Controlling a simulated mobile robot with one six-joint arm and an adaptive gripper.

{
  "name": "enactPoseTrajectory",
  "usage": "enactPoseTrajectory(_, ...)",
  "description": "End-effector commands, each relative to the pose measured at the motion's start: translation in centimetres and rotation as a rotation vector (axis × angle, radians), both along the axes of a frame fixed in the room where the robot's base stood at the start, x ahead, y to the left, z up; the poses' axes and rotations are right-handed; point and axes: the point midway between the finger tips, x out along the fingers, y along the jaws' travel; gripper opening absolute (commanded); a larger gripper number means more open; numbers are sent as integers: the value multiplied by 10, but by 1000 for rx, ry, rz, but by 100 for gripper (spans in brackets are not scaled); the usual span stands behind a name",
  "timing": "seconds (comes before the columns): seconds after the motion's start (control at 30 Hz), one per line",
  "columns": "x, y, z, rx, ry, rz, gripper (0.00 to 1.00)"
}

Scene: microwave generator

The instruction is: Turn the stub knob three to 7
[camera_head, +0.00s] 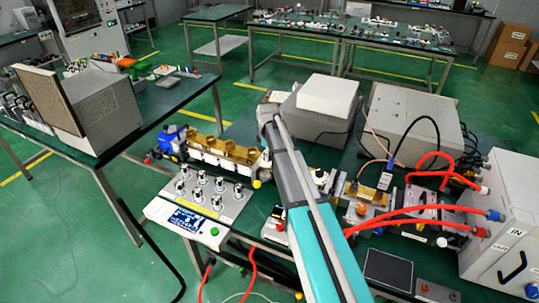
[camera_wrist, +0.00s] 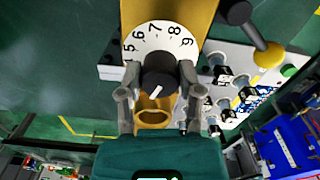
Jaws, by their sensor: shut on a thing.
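In the wrist view, a black stub knob (camera_wrist: 158,72) sits at the centre of a white dial plate (camera_wrist: 160,38) marked 5, 6, 7, 8, 9. The 7 is at the top of the picture. A white mark on the knob face points down and slightly left. My gripper (camera_wrist: 159,78) has one finger on each side of the knob and is shut on it. In the head view, a gold waveguide piece (camera_head: 233,153) carries a row of stubs with white dials. My arm hides its right end there, and my gripper cannot be made out.
A control panel (camera_head: 208,212) with several small knobs stands in front of the gold piece. Red hoses (camera_head: 420,211) and a white box (camera_head: 505,220) are at the right.

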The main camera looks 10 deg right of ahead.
Motion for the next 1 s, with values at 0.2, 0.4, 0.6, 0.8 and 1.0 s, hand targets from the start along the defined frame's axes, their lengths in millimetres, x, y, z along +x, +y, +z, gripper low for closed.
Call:
enactPoseTrajectory(0.2,-5,0,-1,0,8,-207,0)
enactPoseTrajectory(0.4,-6,1,-1,-1,8,-396,0)
enactPoseTrajectory(0.6,-6,2,-1,-2,8,-586,0)
enactPoseTrajectory(0.8,-6,2,-1,-2,8,-776,0)
enactPoseTrajectory(1.0,-6,3,-1,-3,7,-965,0)
